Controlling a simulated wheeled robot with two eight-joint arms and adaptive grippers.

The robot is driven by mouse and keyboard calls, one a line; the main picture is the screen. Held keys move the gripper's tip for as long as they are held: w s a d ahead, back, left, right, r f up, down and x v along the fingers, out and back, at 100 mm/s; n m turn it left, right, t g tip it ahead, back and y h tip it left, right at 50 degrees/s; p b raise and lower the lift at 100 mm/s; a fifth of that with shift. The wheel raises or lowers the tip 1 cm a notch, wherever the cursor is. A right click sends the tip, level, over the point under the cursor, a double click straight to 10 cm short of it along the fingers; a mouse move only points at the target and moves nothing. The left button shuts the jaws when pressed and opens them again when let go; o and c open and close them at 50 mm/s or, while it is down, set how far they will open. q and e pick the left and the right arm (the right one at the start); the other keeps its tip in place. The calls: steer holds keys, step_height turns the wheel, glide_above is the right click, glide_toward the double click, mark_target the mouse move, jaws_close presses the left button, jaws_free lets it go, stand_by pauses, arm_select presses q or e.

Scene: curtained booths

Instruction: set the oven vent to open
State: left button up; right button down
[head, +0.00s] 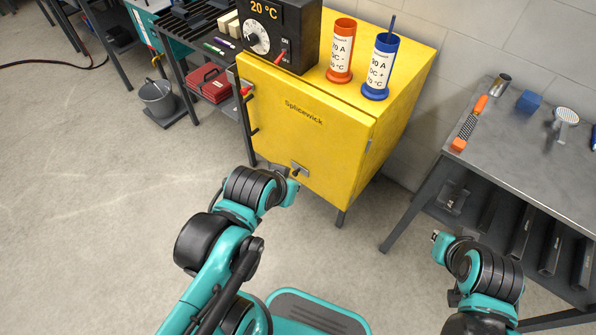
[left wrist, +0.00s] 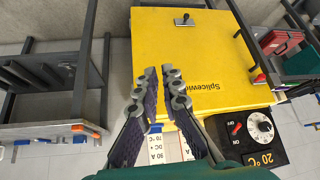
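The yellow oven (head: 305,125), marked Splicewick, stands at the top centre in the head view. A small metal plate with a dark lever (head: 300,169), which looks like the vent control, sits low on its front. It also shows in the left wrist view (left wrist: 184,20); its setting is too small to read. My left gripper (left wrist: 159,72) has its fingers apart with nothing between them, in front of the yellow face and short of the lever. In the head view its fingers are hidden. My right arm's end (head: 438,238) is near the grey bench; its fingers cannot be made out.
A black control box (head: 275,35) reading 20 °C, an orange canister (head: 341,50) and a blue canister (head: 381,67) stand on the oven. The grey bench (head: 540,150) is at right. Open floor lies left.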

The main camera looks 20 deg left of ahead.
arm_select(q)
steer(key=o, duration=0.5)
steer(key=shift+w+r, duration=0.15)
steer(key=shift+w, duration=0.1)
steer(key=shift+o, duration=0.5)
steer(key=w+a+r, duration=0.1)
steer(key=w, duration=0.5)
steer(key=shift+w+g, duration=0.15)
steer(key=shift+g, duration=0.25)
steer(key=m+g+h, duration=0.2)
steer(key=m, duration=0.1)
glide_above(294, 173)
steer(key=s+d, duration=0.1)
steer(key=s, duration=0.1)
step_height(294, 173, down, 23)
steer(key=shift+m+g+h, duration=0.3)
steer(key=shift+g+h, duration=0.1)
steer(key=shift+h, duration=0.2)
steer(key=f, duration=0.7)
steer(key=w+a+f+b, duration=0.1)
steer(key=f, duration=1.5)
steer(key=shift+w+a+f+b, duration=0.25)
steer(key=shift+a+b, duration=0.1)
steer(key=shift+w+d+f, duration=0.15)
steer(key=shift+f, duration=0.2)
